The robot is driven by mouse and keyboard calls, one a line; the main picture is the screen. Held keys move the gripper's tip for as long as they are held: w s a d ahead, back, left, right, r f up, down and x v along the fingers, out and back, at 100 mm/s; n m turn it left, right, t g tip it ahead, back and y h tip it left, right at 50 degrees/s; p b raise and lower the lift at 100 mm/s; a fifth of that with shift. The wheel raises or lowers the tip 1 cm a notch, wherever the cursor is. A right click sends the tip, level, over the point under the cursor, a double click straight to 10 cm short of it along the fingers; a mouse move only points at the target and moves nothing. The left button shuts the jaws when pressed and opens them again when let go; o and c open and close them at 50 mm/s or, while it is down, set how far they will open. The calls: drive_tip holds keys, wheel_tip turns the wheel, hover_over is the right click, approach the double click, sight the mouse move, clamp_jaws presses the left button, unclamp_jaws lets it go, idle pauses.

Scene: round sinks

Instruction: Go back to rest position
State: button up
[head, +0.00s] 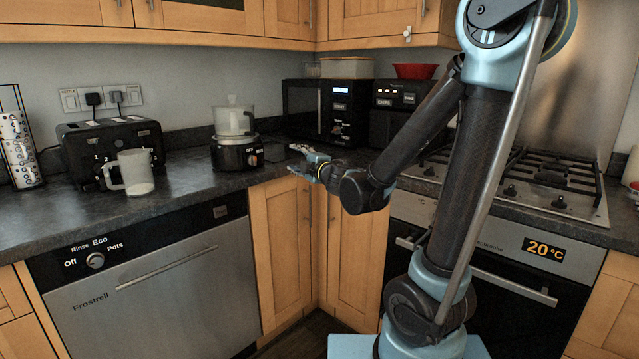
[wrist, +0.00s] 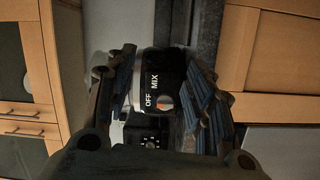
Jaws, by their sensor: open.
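My gripper (head: 303,161) is at the counter's corner in the head view, pointing left toward the food processor (head: 234,138). It is open and empty, with a gap between its fingertips and the food processor. In the wrist view my gripper (wrist: 165,98) has its two fingers spread. The black base of the food processor (wrist: 152,75), with its OFF and MIX marks and knob, shows between and beyond them. My arm reaches out from the right of the head view, bent at the elbow.
A mug (head: 134,172) and toaster (head: 112,145) stand on the left counter. A microwave (head: 327,108) and black appliance (head: 395,108) stand behind my gripper. The hob (head: 545,180) is right, beyond my arm. The dishwasher (head: 160,300) is shut. Wall cupboards hang above.

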drive_tip(key=w+d+m+t+h, duration=0.15)
drive_tip(key=d+m+h, duration=0.6)
drive_tip(key=d, duration=0.75)
drive_tip(key=s+d+f+m+g+h, duration=0.2)
drive_tip(key=s+d+f+m, duration=0.15)
drive_tip(key=d, duration=0.35)
drive_tip(key=s+d+f+m+g+h, duration=0.2)
drive_tip(key=d+f+m+h, duration=0.15)
drive_tip(key=d, duration=0.25)
drive_tip(key=s+d+f+m+g+y, duration=0.1)
drive_tip(key=s+f+m+g, duration=0.3)
drive_tip(key=s+f, duration=0.3)
drive_tip(key=s+d+f+m+g+y, duration=0.1)
drive_tip(key=s+f+m+g, duration=0.3)
drive_tip(key=s, duration=1.4)
wheel_tip(320, 180, down, 3)
drive_tip(key=shift+s+d+r+g+y, duration=0.15)
drive_tip(key=shift+s+d+g+y, duration=0.3)
drive_tip(key=shift+g, duration=0.6)
drive_tip(key=shift+w+d, duration=0.1)
drive_tip(key=shift+w, duration=0.05)
